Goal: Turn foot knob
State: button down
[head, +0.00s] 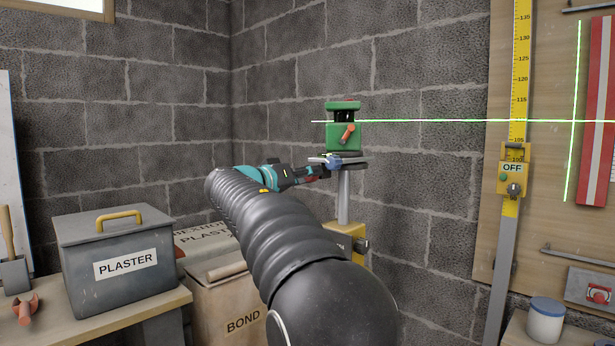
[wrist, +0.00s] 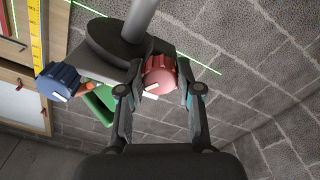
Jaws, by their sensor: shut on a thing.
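The green laser level (head: 343,138) stands on a round plate on a grey post (head: 344,200) in the head view. Its orange lever (head: 348,133) faces me. A blue foot knob (head: 334,161) sits below it and also shows at the left in the wrist view (wrist: 58,82). A red foot knob (wrist: 160,76) is between the fingers of my gripper (wrist: 160,72) in the wrist view. My gripper is shut on this red knob, one finger on each side. In the head view my gripper hides most of the red knob.
A green laser line crosses the wall and a yellow measuring staff (head: 520,70) carrying an OFF box (head: 513,178). A grey PLASTER box (head: 115,250) stands on a bench at left. A BOND bag (head: 235,310) is below my arm. Block walls stand close behind the post.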

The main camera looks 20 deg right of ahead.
jog(key=c, duration=0.8)
grip_release()
jog(key=shift+o, duration=0.2)
jog(key=s+a+m, duration=0.2)
jog(key=a+m, duration=0.1)
jog(key=a, duration=0.3)
jog(key=s+a+m, duration=0.3)
jog(key=a, duration=0.4)
jog(key=s+d+f+n+g+y+p, duration=0.1)
jog(key=s+f+n+y+p, duration=0.1)
jog(key=s+f+n+y, duration=0.8)
jog(key=shift+s+d+f+y+p, duration=0.3)
jog(key=shift+s+d+f+y, duration=0.1)
jog(key=shift+s+f, duration=4.1)
